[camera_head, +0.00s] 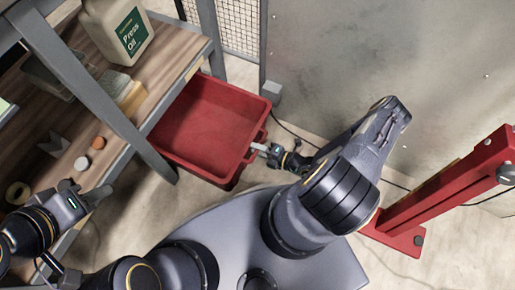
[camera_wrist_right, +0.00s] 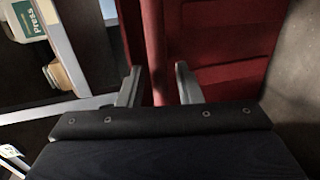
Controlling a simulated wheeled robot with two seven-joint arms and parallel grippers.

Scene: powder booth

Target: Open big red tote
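The big red tote (camera_head: 205,118) is an open-topped bin in the head view, under the left workbench's edge. Its inside looks empty. My right gripper (camera_head: 259,148) is at the tote's lower right rim. In the right wrist view, the two fingers of this gripper (camera_wrist_right: 157,88) stand apart, with the red tote wall (camera_wrist_right: 154,45) showing between and beyond them. I cannot tell whether either finger touches the rim. My left gripper (camera_head: 96,196) is at the lower left, near the bench edge and away from the tote; its finger gap is not clear.
The wooden bench (camera_head: 170,50) holds a Press Oil jug (camera_head: 118,30) and small items. A grey bench leg (camera_head: 150,150) stands beside the tote. A metal panel (camera_head: 385,70) rises behind; a red stand (camera_head: 450,185) is at right.

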